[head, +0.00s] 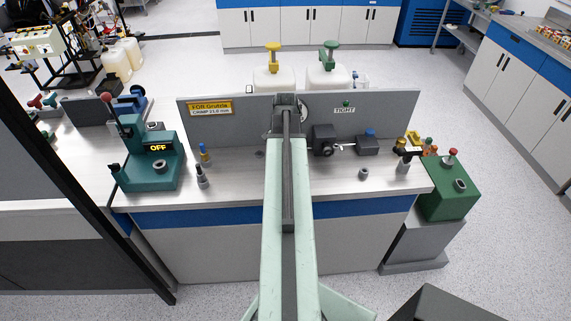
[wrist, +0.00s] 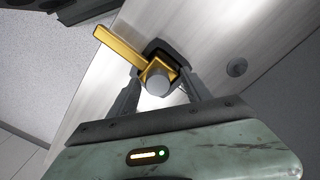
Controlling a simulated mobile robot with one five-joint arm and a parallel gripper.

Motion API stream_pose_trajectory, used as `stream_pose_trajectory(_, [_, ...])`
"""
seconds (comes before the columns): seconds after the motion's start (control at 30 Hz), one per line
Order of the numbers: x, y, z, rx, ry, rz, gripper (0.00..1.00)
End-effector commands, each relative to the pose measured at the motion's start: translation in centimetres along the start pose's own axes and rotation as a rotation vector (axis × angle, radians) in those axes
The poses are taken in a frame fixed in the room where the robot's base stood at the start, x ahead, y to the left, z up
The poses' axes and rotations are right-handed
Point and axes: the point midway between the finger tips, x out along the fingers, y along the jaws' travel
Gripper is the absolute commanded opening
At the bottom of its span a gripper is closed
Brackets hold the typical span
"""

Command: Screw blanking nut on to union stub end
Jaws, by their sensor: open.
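In the wrist view my gripper (wrist: 160,76) is open, its two fingers on either side of a grey cylinder (wrist: 157,82) with a gold collar and a long gold bar (wrist: 119,44). I cannot tell whether either finger touches it, or whether this is the union stub end. A dark base sits behind it. In the head view my arm hides the gripper. A dark block (head: 323,140) with a rod to a second dark block (head: 367,145) stands right of my arm, below a "TIGHT" label (head: 345,111). I cannot identify the blanking nut for certain; a small grey cylinder (head: 363,173) lies on the bench.
A teal machine marked "OFF" (head: 158,148) stands at the bench's left, with small upright fittings (head: 202,176) beside it. A grey panel (head: 390,104) runs along the back. A green box (head: 448,200) is at the right end. The front right bench top is mostly clear.

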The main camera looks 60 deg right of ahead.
Motion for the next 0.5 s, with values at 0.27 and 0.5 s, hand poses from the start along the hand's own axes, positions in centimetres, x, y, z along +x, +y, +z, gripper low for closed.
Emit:
stream_pose_trajectory(0.27, [-2.0, -0.1, 0.0, -0.001, 0.0, -0.002, 0.56])
stream_pose_trajectory(0.5, [-2.0, -0.1, 0.1, -0.148, 0.001, -0.003, 0.56])
